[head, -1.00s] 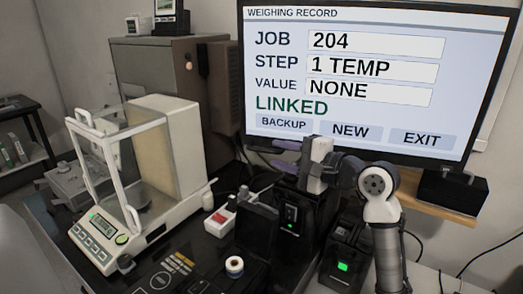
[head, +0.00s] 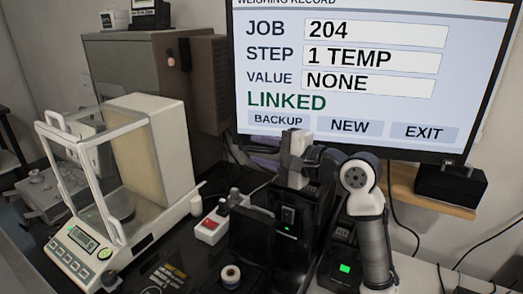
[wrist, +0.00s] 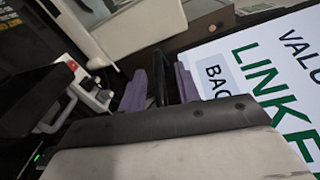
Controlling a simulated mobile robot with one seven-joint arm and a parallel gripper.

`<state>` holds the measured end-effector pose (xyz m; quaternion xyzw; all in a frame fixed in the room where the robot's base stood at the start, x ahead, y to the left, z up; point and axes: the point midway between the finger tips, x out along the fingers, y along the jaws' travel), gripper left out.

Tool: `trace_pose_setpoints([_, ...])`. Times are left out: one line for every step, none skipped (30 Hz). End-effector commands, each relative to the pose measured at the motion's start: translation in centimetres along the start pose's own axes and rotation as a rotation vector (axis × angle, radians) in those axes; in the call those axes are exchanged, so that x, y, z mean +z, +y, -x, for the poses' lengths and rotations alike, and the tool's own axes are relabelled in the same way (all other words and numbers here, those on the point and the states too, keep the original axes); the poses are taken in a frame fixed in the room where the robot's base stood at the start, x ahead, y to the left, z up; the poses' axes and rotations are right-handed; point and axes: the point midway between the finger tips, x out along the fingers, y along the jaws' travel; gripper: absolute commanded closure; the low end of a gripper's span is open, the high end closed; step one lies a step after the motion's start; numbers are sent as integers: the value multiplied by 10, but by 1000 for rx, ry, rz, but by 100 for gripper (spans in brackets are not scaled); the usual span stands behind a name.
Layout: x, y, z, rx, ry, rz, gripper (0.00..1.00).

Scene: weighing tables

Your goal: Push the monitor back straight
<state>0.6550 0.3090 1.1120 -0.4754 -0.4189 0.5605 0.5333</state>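The monitor (head: 345,95) fills the upper right of the head view, its lit screen reading WEIGHING RECORD. Its bottom edge slopes down to the right in the picture. Its screen also shows at the right of the wrist view (wrist: 275,75), strongly tilted. My gripper (head: 264,150) is just below the monitor's lower left part, its fingers largely hidden behind my wrist. In the wrist view, my gripper's two purple fingers (wrist: 160,88) stand apart beside the screen's lower corner. A dark strip shows between them; I cannot tell whether anything touches the monitor.
A glass-sided balance (head: 120,180) stands at the left on the dark table. A red-and-white box (head: 211,228), a tape roll (head: 230,276) and dark devices crowd the middle. A black box (head: 450,185) sits on a wooden ledge at the right. Cables hang below the monitor.

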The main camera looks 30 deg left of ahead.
Motion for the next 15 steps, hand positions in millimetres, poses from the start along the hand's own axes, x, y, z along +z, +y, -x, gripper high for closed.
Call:
trace_pose_setpoints([0, 0, 0, 0, 0, 0, 68])
trace_pose_setpoints([0, 0, 0, 0, 0, 0, 68])
trace_pose_setpoints([0, 0, 0, 0, 0, 0, 70])
trace_pose_setpoints([0, 0, 0, 0, 0, 0, 74])
trace_pose_setpoints([0, 0, 0, 0, 0, 0, 78])
trace_pose_setpoints([0, 0, 0, 0, 0, 0, 83])
trace_pose_setpoints([0, 0, 0, 0, 0, 0, 87])
trace_pose_setpoints([0, 0, 0, 0, 0, 0, 91])
trace_pose_setpoints([0, 0, 0, 0, 0, 0, 96])
trace_pose_setpoints([0, 0, 0, 0, 0, 0, 100])
trace_pose_setpoints([0, 0, 0, 0, 0, 0, 100])
trace_pose_setpoints([0, 0, 0, 0, 0, 0, 100])
trace_pose_setpoints([0, 0, 0, 0, 0, 0, 100])
trace_pose_setpoints([0, 0, 0, 0, 0, 0, 100])
trace_pose_setpoints([0, 0, 0, 0, 0, 0, 100])
